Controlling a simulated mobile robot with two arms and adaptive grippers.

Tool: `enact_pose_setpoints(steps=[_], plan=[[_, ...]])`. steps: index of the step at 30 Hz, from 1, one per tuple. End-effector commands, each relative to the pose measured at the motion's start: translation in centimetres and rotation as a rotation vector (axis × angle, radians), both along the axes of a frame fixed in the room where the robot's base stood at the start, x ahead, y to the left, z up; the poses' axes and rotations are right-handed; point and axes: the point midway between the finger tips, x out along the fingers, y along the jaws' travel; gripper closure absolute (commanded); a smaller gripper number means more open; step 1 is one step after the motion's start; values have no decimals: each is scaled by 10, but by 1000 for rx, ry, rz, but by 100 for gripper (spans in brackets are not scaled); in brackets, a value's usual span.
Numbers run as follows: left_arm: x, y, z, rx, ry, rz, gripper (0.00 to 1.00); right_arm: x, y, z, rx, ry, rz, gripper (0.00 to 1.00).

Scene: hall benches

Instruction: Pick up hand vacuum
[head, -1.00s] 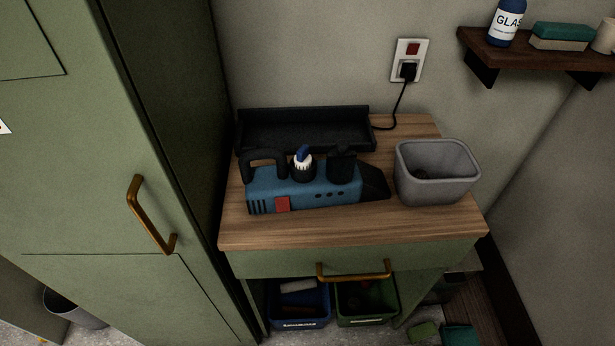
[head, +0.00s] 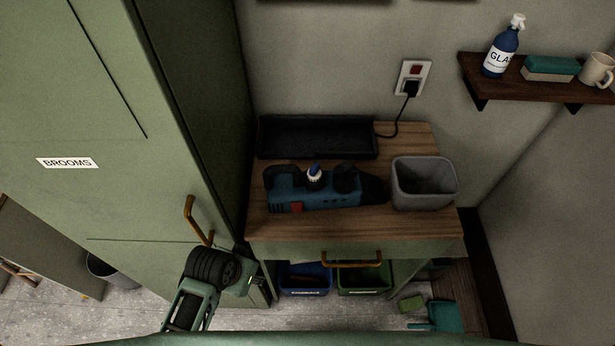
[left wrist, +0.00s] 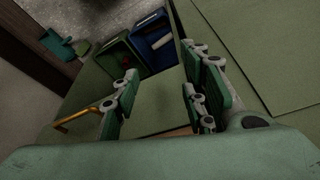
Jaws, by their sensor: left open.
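The hand vacuum (head: 330,196) is blue with a black nozzle pointing right, a black handle and a red patch. It lies on the wooden top (head: 290,228) of a small green cabinet. A small white-and-blue item shows at its top. My left gripper (head: 262,291) is low in front of the cabinet, left of the drawer handle and below the vacuum, apart from it. In the left wrist view my left gripper (left wrist: 160,105) is open and empty, its fingers over the cabinet front; the vacuum is not seen there. My right gripper is not in view.
A black tray (head: 318,138) stands behind the vacuum and a grey bin (head: 424,184) right of it. A tall green cupboard (head: 130,200) with a brass handle stands close on the left. Blue (head: 305,279) and green (head: 364,278) crates sit below. A wall shelf (head: 535,80) is at upper right.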

Motion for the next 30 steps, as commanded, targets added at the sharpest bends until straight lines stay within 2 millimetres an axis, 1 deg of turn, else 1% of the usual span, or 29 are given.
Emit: enact_pose_setpoints(steps=[1,2,3,5,8,11,14,19,21,24,27,30], plan=[[2,-2,29,-3,-9,-9,60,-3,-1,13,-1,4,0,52],[3,-3,41,-5,-14,-15,60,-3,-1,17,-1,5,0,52],[5,-5,59,-7,-20,-27,60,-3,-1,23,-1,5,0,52],[14,-13,86,-10,-32,-68,60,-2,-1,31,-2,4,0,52],[32,-29,97,-8,-33,-158,60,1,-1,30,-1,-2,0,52],[50,-45,113,1,-39,-257,60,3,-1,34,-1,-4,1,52],[72,-61,137,20,-49,-374,60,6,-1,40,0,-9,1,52],[112,-87,190,94,-60,-626,60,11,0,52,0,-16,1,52],[125,-94,207,134,-56,-721,60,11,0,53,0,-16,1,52],[146,-99,224,195,-48,-832,60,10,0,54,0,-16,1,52],[164,-101,244,256,-35,-928,60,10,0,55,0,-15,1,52],[178,-101,260,307,-21,-998,60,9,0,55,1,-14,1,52]])
